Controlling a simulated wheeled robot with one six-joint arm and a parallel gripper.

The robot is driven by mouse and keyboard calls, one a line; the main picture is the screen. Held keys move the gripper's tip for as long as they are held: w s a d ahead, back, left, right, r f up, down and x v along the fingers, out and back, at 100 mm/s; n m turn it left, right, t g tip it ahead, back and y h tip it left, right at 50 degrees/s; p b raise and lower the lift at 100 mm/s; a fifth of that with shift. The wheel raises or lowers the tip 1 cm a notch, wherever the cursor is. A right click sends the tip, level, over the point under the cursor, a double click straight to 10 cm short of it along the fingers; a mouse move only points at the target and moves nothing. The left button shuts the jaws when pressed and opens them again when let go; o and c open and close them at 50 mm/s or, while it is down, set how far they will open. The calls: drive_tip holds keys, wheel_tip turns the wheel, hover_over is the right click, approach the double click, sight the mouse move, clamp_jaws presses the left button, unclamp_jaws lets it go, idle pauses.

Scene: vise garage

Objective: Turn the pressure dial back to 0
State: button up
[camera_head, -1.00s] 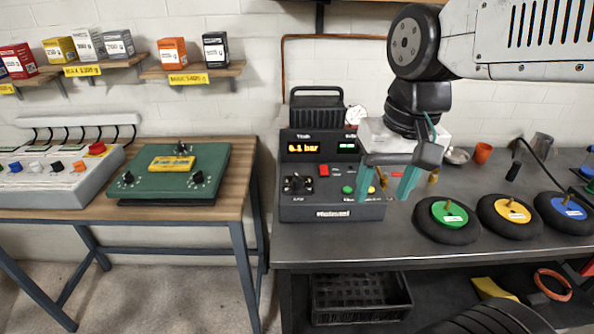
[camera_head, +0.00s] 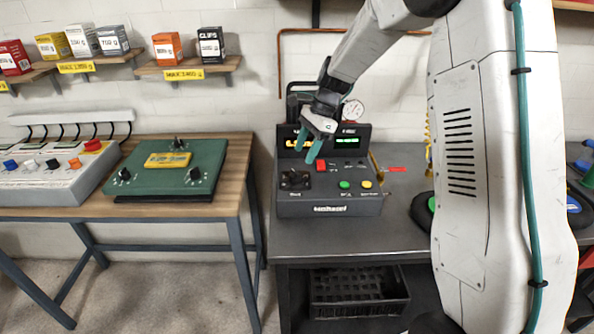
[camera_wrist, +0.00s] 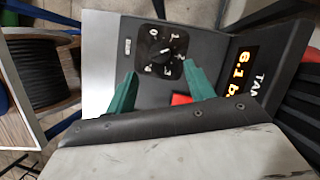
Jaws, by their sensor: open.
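The pressure dial (camera_head: 295,180) is a black knob on the left of the dark console's (camera_head: 330,208) sloped face. In the wrist view the dial (camera_wrist: 160,52) shows white numbers around it, including 0 and 1; its pointer is too small to read surely. The console's display (camera_wrist: 242,70) glows orange and reads about 6.1 bar. My gripper (camera_head: 309,150) is open with teal fingers, above and behind the dial in the head view. In the wrist view my gripper (camera_wrist: 160,84) has a finger on either side below the dial, with nothing between them.
A red button (camera_head: 321,166) sits right of the dial, and green (camera_head: 345,185) and yellow (camera_head: 366,184) buttons lie further right. A round gauge (camera_head: 353,110) stands behind. A green panel (camera_head: 180,170) lies on the left wooden table. My arm hides much of the right bench.

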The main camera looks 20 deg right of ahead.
sight(295, 176)
drive_tip(key=x, duration=0.7)
drive_tip(key=shift+f, duration=0.2)
drive_tip(key=c, duration=1)
